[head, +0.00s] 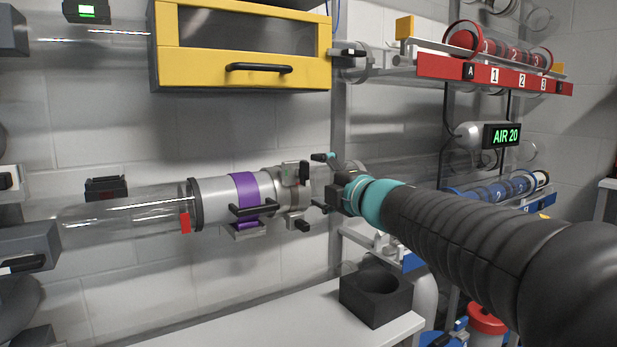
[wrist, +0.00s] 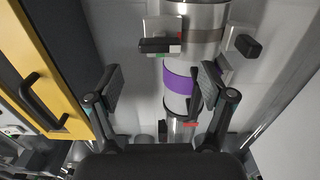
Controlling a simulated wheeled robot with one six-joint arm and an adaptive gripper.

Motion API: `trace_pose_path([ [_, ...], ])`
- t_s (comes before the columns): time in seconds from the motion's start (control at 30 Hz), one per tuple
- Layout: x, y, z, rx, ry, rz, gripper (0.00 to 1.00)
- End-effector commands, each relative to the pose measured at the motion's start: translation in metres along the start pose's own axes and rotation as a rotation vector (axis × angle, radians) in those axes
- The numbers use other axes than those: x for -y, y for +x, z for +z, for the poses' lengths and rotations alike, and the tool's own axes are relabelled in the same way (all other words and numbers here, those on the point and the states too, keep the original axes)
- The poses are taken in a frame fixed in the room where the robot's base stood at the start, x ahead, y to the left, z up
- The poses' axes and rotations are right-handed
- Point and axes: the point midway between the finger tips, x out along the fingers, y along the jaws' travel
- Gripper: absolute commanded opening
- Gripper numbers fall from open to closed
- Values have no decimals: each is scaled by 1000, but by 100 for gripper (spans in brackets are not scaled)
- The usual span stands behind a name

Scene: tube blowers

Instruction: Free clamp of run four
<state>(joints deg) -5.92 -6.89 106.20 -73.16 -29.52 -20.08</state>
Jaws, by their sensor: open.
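A horizontal tube run carries a grey metal sleeve with a purple band (head: 244,190) and a black handle. Right of the band sits a grey clamp (head: 293,192) with black lever parts; I see no number four on it. In the wrist view the purple band (wrist: 180,82) is beyond my fingers. The clamp's black lever (wrist: 158,45) has a white, red and green end plate beside it. My gripper (head: 321,182) is open and empty, just right of the clamp. In the wrist view my gripper (wrist: 160,86) has its fingers spread, apart from the lever.
A yellow cabinet (head: 240,82) hangs above the run and shows at the left in the wrist view. A black block with a round hole (head: 376,294) stands on the white bench (head: 265,325) below. A red rack (head: 490,74) and an AIR 20 display (head: 502,135) are right.

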Motion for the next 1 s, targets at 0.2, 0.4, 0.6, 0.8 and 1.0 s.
trace_pose_path([
  [0.2,0,-36,1,3,-1,1,81],
  [0.4,0,-51,0,1,0,0,81],
  [0.6,0,-53,0,1,0,0,81],
  [0.8,0,-52,0,0,0,0,81],
  [1.0,0,-52,0,0,0,0,81],
])
